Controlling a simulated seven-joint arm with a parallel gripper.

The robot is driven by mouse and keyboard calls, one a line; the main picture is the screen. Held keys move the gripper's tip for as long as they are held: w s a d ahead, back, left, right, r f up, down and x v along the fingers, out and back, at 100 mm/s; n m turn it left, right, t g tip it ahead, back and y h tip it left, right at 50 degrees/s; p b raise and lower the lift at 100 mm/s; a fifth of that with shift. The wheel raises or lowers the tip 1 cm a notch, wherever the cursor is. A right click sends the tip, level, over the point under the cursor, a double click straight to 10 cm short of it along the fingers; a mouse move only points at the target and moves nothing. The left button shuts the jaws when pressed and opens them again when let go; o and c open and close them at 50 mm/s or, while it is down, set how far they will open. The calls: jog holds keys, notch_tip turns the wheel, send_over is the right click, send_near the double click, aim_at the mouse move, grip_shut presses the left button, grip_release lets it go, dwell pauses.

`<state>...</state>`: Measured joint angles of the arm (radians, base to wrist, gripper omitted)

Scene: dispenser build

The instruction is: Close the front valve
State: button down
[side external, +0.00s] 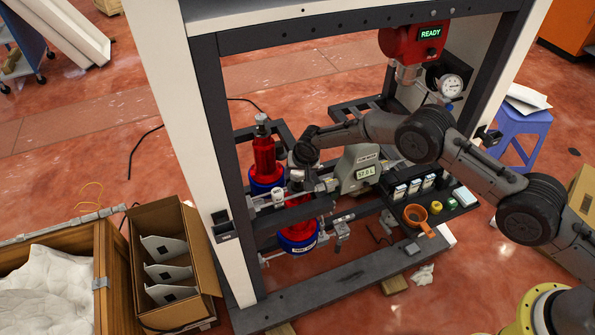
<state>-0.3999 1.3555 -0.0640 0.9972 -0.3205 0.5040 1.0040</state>
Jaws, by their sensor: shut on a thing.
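Two red cylinders with blue lower parts stand in the frame: a rear one (264,158) and a front one (298,238). The rear one carries a silver valve (262,125) on top, uncovered. My gripper (297,179) points down at the top of the front cylinder, where the front valve sits, and is shut on it. My gripper and wrist hide most of the front valve, so its handle position cannot be read. Silver pipe fittings (340,229) run to the right of the front cylinder.
A flow meter (358,169) reading about 57.0 L stands close right of my gripper. A dark tray (462,205) holds small parts and an orange funnel (415,214). The frame's white post (180,130) is at left. A red unit (425,38) shows READY.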

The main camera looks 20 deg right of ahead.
jog(key=m+h, duration=0.1)
jog(key=m, duration=0.2)
dwell(0.4)
jog(key=m+h, duration=0.1)
jog(key=m, duration=0.2)
jog(key=shift+g, duration=0.3)
jog(key=shift+c, duration=1.3)
grip_release()
